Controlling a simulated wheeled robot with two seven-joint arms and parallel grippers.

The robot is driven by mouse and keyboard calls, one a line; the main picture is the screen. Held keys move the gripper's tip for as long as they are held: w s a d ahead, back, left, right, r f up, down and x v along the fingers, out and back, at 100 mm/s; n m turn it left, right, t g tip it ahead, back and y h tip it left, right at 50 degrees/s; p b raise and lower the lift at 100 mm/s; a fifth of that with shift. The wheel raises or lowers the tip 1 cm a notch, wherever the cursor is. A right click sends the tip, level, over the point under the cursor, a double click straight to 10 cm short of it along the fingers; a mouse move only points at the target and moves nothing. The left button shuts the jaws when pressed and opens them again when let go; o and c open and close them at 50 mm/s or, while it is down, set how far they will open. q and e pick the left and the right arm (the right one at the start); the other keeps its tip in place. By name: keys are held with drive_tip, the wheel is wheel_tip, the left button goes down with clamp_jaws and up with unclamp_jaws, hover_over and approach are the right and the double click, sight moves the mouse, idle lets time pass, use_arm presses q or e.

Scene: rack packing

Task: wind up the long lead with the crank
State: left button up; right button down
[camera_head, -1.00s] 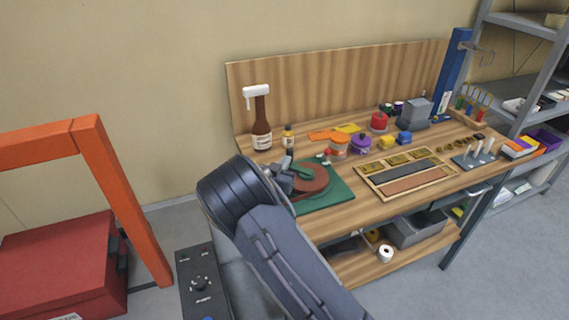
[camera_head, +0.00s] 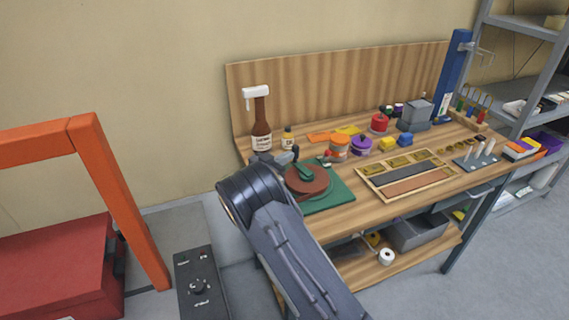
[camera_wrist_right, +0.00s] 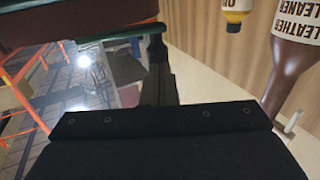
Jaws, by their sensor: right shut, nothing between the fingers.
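A round brown reel (camera_head: 314,181) lies on a green base (camera_head: 338,198) at the front left of the workbench. A small dark green part lies across its top, and a small red piece shows near its back edge; I cannot tell clearly which part is the crank handle. No loose lead can be made out. My right gripper (camera_head: 290,156) is shut and empty, at the reel's back left side, partly hidden by my own wrist. In the right wrist view, a dark finger (camera_wrist_right: 160,72) stands beside the reel's brown and green edge (camera_wrist_right: 60,22). My left gripper is not in view.
A brown spray bottle (camera_head: 261,125) and a small bottle (camera_head: 288,137) stand close behind my gripper. A wooden tray (camera_head: 372,194) lies farther right. An orange frame (camera_head: 120,200) stands left.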

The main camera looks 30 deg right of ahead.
drive_tip(key=shift+w+d+b, duration=0.45)
drive_tip(key=shift+d, duration=0.2)
drive_tip(key=shift+r, duration=0.1)
idle(0.4)
